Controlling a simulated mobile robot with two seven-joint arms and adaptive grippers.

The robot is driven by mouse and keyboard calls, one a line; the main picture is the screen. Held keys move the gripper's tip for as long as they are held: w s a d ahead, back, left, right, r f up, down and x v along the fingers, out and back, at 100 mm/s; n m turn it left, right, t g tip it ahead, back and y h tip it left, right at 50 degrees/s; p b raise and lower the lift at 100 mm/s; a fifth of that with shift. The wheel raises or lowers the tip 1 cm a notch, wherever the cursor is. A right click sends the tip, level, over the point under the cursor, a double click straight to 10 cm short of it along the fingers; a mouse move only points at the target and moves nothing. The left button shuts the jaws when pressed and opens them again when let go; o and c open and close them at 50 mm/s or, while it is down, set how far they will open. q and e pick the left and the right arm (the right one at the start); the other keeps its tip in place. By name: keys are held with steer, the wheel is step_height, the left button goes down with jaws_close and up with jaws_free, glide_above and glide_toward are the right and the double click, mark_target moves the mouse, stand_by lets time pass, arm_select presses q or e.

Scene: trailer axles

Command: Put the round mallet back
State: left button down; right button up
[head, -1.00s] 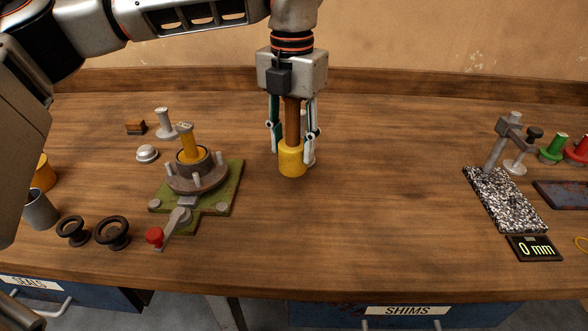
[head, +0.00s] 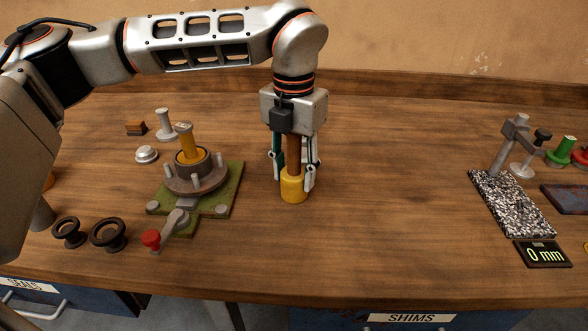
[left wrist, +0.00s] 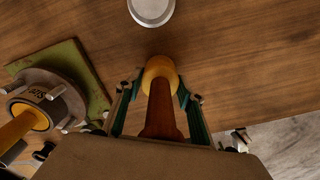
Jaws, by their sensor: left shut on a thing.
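The round mallet has a yellow head (head: 293,189) and a brown handle (head: 293,152). My left gripper (head: 294,172) is shut on its handle and holds it upright, head down, at the middle of the bench. I cannot tell whether the head touches the wood. In the left wrist view the yellow head (left wrist: 160,69) and brown handle (left wrist: 161,112) show between the fingers of my left gripper (left wrist: 158,92). A round pale grey disc (left wrist: 152,8) lies beyond the mallet there; the gripper mostly hides that spot in the head view. My right gripper is out of view.
A green plate (head: 228,190) with a hub and yellow post (head: 186,145) stands left of the mallet. Two black rings (head: 107,234) lie near the front edge. A speckled stone block (head: 507,206) and a gauge display (head: 543,254) are at right. The bench between is clear.

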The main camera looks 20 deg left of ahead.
mark_target(294, 149)
arm_select(q)
steer(key=c, duration=1.3)
jaws_free()
step_height(294, 149, up, 5)
steer(key=shift+r+p, duration=0.1)
steer(key=shift+p, duration=0.4)
step_height(294, 149, up, 6)
steer(key=shift+f+p, duration=0.1)
steer(key=shift+p, duration=0.5)
steer(key=shift+r, duration=0.7)
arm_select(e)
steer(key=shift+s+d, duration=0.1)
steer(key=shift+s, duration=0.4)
arm_select(q)
steer(key=shift+f, duration=0.1)
